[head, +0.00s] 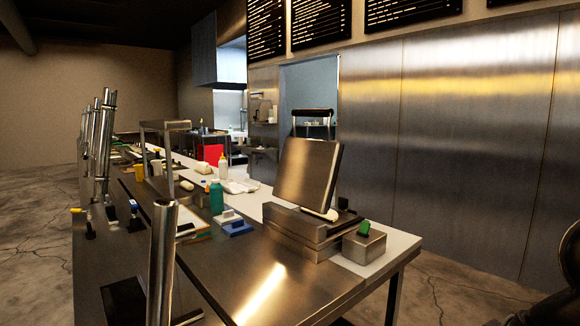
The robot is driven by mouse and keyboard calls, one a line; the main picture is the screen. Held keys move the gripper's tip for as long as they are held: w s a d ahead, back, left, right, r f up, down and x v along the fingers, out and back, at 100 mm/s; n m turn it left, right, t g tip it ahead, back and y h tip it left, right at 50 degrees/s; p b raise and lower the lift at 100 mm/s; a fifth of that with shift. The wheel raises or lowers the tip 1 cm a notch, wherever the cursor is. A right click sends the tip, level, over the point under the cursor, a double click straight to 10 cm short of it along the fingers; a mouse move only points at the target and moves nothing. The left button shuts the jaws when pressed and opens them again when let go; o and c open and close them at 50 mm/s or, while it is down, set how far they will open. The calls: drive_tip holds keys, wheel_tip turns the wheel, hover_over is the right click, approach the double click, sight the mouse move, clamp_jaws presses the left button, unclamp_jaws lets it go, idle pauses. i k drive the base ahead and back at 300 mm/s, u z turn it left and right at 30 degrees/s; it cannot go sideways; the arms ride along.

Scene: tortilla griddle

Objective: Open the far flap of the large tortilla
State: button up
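An open press griddle (292,233) stands on the steel counter at right of centre. Its square lid (306,172) is raised and tilted, with a dark handle (313,111) on top. A small pale edge (331,215) shows at the lower right of the lid; I cannot tell whether it is the large tortilla. No tortilla flap can be made out. My gripper is not seen in the head view.
A small steel box (364,246) with a green item sits right of the griddle. A teal bottle (216,197), a blue-based item (237,228) and a white bottle (222,166) stand to its left. The front steel counter (250,285) is clear. Upright metal tubes (161,260) line the left.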

sight(201, 168)
drive_tip(key=z, duration=0.85)
drive_tip(key=i, duration=5.6)
drive_tip(key=u, duration=2.65)
drive_tip(key=i, duration=2.2)
drive_tip(key=u, duration=0.7)
